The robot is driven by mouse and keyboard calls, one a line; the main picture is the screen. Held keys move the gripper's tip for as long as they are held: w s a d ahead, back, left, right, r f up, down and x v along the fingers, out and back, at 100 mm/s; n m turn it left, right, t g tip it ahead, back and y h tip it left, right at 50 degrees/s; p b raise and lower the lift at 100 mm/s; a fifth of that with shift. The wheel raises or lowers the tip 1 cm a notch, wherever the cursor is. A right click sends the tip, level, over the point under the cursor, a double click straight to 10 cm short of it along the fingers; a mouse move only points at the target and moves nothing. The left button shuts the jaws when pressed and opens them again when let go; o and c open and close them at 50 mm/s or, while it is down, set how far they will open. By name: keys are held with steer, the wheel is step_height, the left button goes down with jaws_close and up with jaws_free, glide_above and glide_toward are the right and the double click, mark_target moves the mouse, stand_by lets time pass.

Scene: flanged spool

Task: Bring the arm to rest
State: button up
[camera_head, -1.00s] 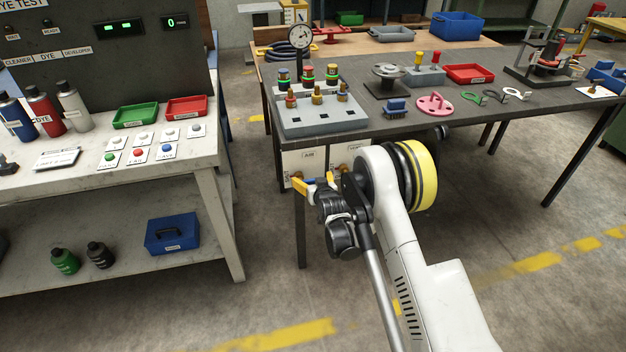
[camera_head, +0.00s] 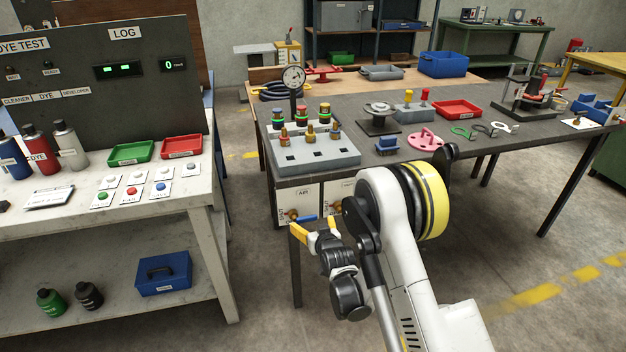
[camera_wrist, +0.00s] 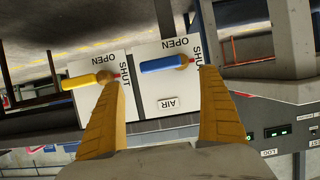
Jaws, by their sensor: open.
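My gripper (camera_head: 314,230) has yellow fingers and is open and empty. A blue valve handle (camera_wrist: 162,64) shows between the fingertips, on a panel marked AIR. A yellow valve handle (camera_wrist: 85,81) shows left of the left finger. I cannot tell the distance from fingertips to handles.
The dark table (camera_head: 375,158) carries a grey block with fittings (camera_head: 312,150), a dial gauge (camera_head: 293,78), a grey flanged spool (camera_head: 378,115) and a pink flanged part (camera_head: 422,140). A white bench (camera_head: 130,206) with bottles and buttons stands left. Floor between them is clear.

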steer(key=s+d+r+g+h, duration=0.1)
steer(key=s+d+r, duration=0.3)
steer(key=r, duration=0.4)
steer(key=s+d+r+m+g, duration=0.1)
steer(key=s+d+r, duration=0.3)
steer(key=r, duration=0.3)
steer(key=s+d+r+g+h, duration=0.1)
steer(key=s+d+r, duration=0.3)
steer(key=r, duration=0.4)
steer(key=s+d+m+g+h, duration=0.1)
steer(key=s+d, duration=0.3)
steer(key=s, duration=0.9)
steer(key=s+d+r+m+g, duration=0.1)
steer(key=s+d+g, duration=0.1)
steer(key=s, duration=1.2)
steer(key=shift+d+r+h, duration=0.15)
steer(key=shift+d+h, duration=0.25)
steer(key=shift+d, duration=0.5)
